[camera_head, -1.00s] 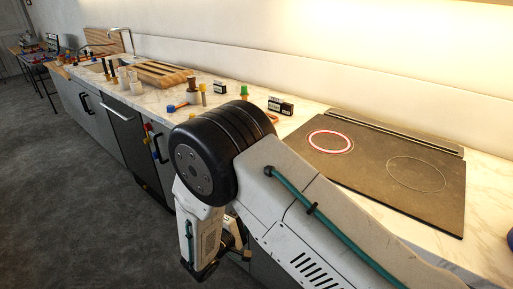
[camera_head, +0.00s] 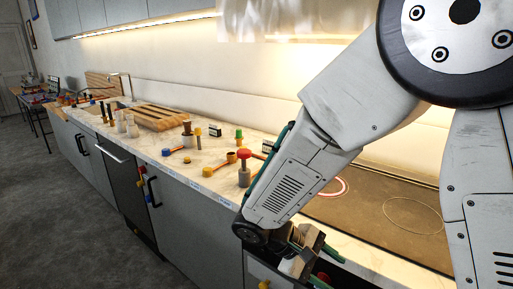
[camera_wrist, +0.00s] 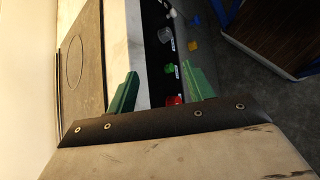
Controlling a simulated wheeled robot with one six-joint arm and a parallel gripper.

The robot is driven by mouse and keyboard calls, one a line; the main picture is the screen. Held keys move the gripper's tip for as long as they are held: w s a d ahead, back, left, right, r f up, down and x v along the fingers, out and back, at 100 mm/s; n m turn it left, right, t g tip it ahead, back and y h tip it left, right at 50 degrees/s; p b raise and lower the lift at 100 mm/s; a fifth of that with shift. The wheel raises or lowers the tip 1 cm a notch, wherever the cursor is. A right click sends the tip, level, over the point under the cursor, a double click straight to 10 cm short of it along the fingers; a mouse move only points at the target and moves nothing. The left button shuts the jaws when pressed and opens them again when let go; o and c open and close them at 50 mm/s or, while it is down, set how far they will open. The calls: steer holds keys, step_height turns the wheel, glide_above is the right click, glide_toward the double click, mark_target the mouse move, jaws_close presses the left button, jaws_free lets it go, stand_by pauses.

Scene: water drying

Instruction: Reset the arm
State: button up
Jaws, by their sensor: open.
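My gripper (camera_head: 325,266) is at the lower middle of the head view, in front of the counter edge beside the cooktop. Its two green fingers also show in the wrist view (camera_wrist: 160,90), spread apart with nothing between them. My arm bends from the upper right of the head view down to the gripper and hides part of the counter and cooktop.
The marble counter (camera_head: 225,150) holds a wooden board (camera_head: 163,116), a red-topped item (camera_head: 244,168) and several small coloured pieces. Coloured knobs line the cabinet front below. The floor (camera_head: 60,215) at left is clear.

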steer(key=s+d+r+m+t+y, duration=0.1)
steer(key=s+d+r+m+y, duration=0.3)
steer(key=s+r, duration=0.3)
steer(key=s+d+r+m+t+y, duration=0.2)
steer(key=s+d+r+m+y, duration=0.2)
steer(key=s+d+r+y, duration=0.2)
step_height(320, 180, up, 3)
steer(key=shift+s+d+m, duration=0.3)
steer(key=shift+s+d, duration=0.05)
steer(key=shift+s, duration=0.65)
